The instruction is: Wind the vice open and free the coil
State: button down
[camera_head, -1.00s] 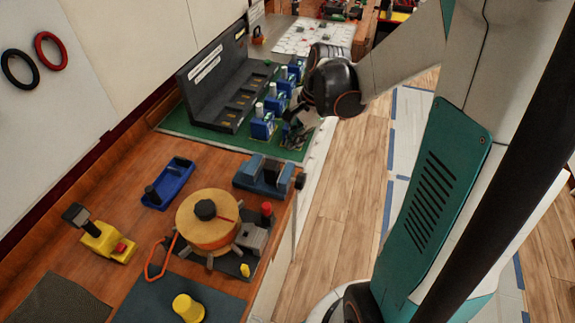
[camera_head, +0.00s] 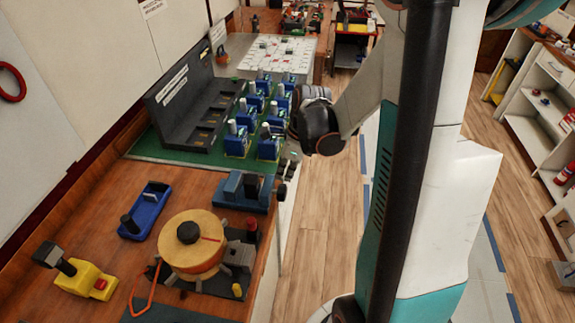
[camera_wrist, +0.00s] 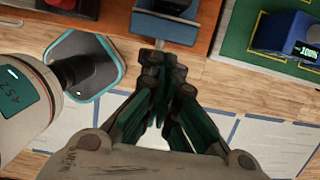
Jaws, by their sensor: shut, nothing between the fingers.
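The blue vice (camera_head: 232,194) stands at the right edge of the wooden bench, with a dark block (camera_head: 251,186) upright between its jaws. I cannot tell whether this block is the coil. A dark knob or handle end (camera_head: 282,191) sticks out on the vice's right side. In the wrist view the blue-grey vice (camera_wrist: 166,28) shows at the top. My gripper (camera_wrist: 163,68) is shut and empty, its fingertips just below the vice in that view. In the head view my gripper (camera_head: 288,163) is beside the bench edge, a little beyond the vice; contact is unclear.
Several blue breakers (camera_head: 236,144) stand in rows on a green mat (camera_head: 165,150) behind the vice, close to my wrist. A round wooden-topped drum (camera_head: 195,250), blue tray (camera_head: 150,208) and yellow device (camera_head: 85,280) are nearer. The floor (camera_head: 320,240) right of the bench is clear.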

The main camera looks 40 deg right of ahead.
aim_at(264, 184)
jog(key=x, duration=0.3)
jog(key=shift+f+b, duration=0.35)
jog(key=shift+b, duration=0.05)
jog(key=shift+w+a+r, duration=0.2)
jog(key=shift+w+a, duration=1.2)
jog(key=shift+w, duration=0.05)
jog(key=shift+w+a+b, duration=0.4)
jog(key=shift+w+a, duration=0.2)
jog(key=shift+a, duration=0.05)
